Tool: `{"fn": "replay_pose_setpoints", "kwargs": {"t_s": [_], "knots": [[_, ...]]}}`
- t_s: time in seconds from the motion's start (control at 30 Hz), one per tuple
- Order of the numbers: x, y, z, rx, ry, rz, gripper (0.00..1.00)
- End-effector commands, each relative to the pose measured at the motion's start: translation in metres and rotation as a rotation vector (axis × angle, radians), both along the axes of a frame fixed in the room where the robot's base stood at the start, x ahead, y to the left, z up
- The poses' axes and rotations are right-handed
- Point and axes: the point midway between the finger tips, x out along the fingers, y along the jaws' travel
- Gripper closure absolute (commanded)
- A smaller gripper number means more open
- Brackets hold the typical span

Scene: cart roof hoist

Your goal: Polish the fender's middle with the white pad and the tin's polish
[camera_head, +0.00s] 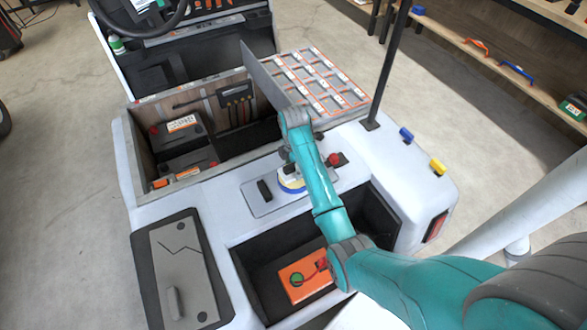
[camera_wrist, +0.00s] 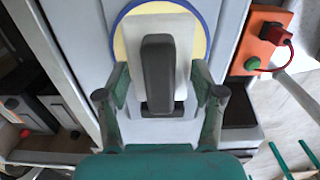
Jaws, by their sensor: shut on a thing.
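The white pad (camera_wrist: 185,35), with a dark upright handle (camera_wrist: 158,65), is between the two fingers of my gripper (camera_wrist: 160,76) in the wrist view. My gripper is shut on the pad. Directly behind the pad is the round tin, its yellow polish (camera_wrist: 122,45) and blue rim (camera_wrist: 134,7) showing around it. I cannot tell whether the pad touches the polish. In the head view the tin (camera_head: 291,187) sits on the cart's white top, partly hidden by my arm, and the pad is mostly hidden. I cannot tell which white panel is the fender.
A dark post (camera_head: 388,70) rises right of my arm. A red knob (camera_head: 333,160) and blue and yellow blocks (camera_head: 406,135) stand on the white top. An open bay holds an orange box (camera_head: 303,277). A battery compartment (camera_head: 185,130) lies open to the left.

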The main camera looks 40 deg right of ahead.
Motion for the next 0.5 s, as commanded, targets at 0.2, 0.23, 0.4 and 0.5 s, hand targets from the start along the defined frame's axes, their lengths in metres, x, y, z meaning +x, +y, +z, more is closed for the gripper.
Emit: {"fn": "replay_pose_setpoints", "kwargs": {"t_s": [0.2, 0.23, 0.4, 0.5], "knots": [[0.001, 0.000, 0.016, -0.001, -0.003, 0.000, 0.61], [0.001, 0.000, 0.018, -0.002, -0.003, 0.000, 0.61], [0.001, 0.000, 0.030, -0.001, -0.002, 0.000, 0.61], [0.001, 0.000, 0.037, -0.002, -0.003, 0.000, 0.61]]}}
